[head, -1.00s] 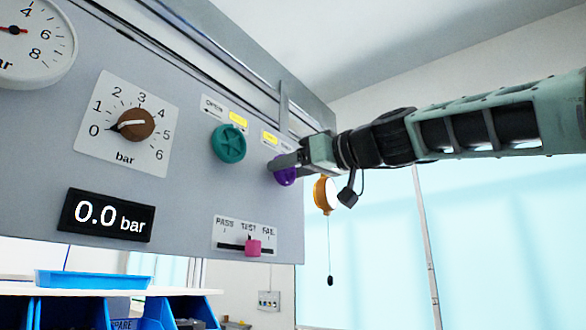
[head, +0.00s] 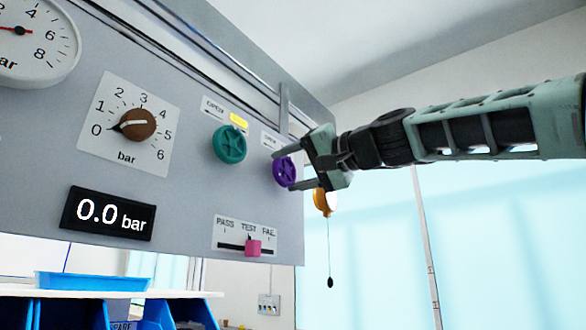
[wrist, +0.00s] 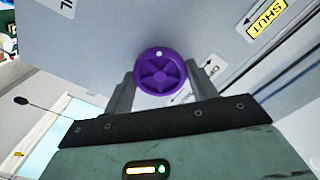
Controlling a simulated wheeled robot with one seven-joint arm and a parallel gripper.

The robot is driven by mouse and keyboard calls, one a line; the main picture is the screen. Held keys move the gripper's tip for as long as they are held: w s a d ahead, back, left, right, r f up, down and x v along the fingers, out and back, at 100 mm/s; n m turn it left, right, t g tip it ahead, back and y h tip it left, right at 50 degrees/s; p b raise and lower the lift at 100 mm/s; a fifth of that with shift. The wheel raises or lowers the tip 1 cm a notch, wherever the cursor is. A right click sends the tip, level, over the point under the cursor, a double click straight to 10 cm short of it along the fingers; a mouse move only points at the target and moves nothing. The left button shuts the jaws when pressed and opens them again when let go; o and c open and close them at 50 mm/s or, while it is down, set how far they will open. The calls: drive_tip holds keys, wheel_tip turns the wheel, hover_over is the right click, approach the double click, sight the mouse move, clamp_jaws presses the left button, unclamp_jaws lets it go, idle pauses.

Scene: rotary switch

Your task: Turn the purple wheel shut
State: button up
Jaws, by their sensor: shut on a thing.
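The purple wheel (head: 285,171) is on the grey panel, right of the teal wheel. My gripper (head: 284,170) comes in from the right, with one finger above the wheel and one below it. In the wrist view the purple wheel (wrist: 160,72) sits between the two fingers of my gripper (wrist: 162,80), which are shut on its rim. A small pale dot shows on the wheel's face. The label beside it (wrist: 213,68) shows part of a word and an arrow; the rest is hidden by my gripper.
The teal wheel (head: 229,144) is close by on the left, with its own label. A pink slider (head: 254,247) sits below, at TEST. A brown knob (head: 137,124) and a 0.0 bar display (head: 109,214) are further left. An orange disc (head: 323,202) hangs behind my gripper.

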drive_tip(key=m+p, duration=0.1)
drive_tip(key=m, duration=0.5)
drive_tip(key=shift+d+r, duration=0.1)
drive_tip(key=m+p, duration=0.2)
drive_tip(key=m, duration=0.4)
drive_tip(key=shift+m, duration=0.4)
drive_tip(key=m+p, duration=0.2)
drive_tip(key=m, duration=0.4)
drive_tip(key=m+p, duration=0.2)
drive_tip(key=m, duration=0.2)
drive_tip(key=shift+m, duration=0.4)
drive_tip(key=shift+f+m+p, duration=0.2)
drive_tip(key=shift+m+p, duration=0.2)
drive_tip(key=shift+m, duration=0.1)
drive_tip(key=o, duration=1)
drive_tip(key=b+v, duration=0.6)
drive_tip(key=v, duration=1.1)
